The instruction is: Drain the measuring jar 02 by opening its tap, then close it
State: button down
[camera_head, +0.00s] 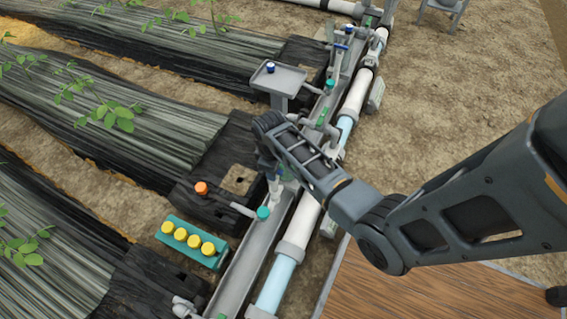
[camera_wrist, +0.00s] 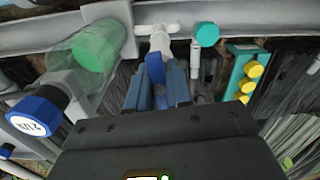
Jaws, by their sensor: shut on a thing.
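My gripper (camera_wrist: 158,88) is shut on a blue handle (camera_wrist: 155,68) below a white tap-like fitting (camera_wrist: 158,38) in the wrist view. I cannot tell how far the handle is turned. A see-through green cylinder (camera_wrist: 97,45), which looks like a measuring jar, lies to the left of the fitting. I cannot read a jar number on it, and no liquid level is clear. In the head view my arm reaches in from the right to the pipe line, and my wrist hides the fingertips and the handle.
A blue knob (camera_wrist: 36,112) with a white marked face is close at left in the wrist view. A teal cap (camera_wrist: 206,34) is to the right. A teal rack with yellow caps (camera_head: 187,239) stands beside the gutter.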

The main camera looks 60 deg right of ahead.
jog(key=n+p, duration=0.2)
jog(key=n, duration=0.2)
jog(key=shift+r+n, duration=0.15)
jog(key=shift+n, duration=0.25)
jog(key=n+p, duration=0.1)
jog(key=n, duration=0.3)
jog(key=shift+n+p, duration=0.35)
jog(key=shift+n, duration=0.05)
jog(key=n+p, duration=0.1)
jog(key=n, duration=0.3)
jog(key=shift+n, duration=0.4)
jog(key=n+p, duration=0.1)
jog(key=n, duration=0.2)
jog(key=shift+n, duration=0.3)
dwell(0.3)
jog(key=c, duration=0.9)
grip_release()
jog(key=shift+c, duration=0.2)
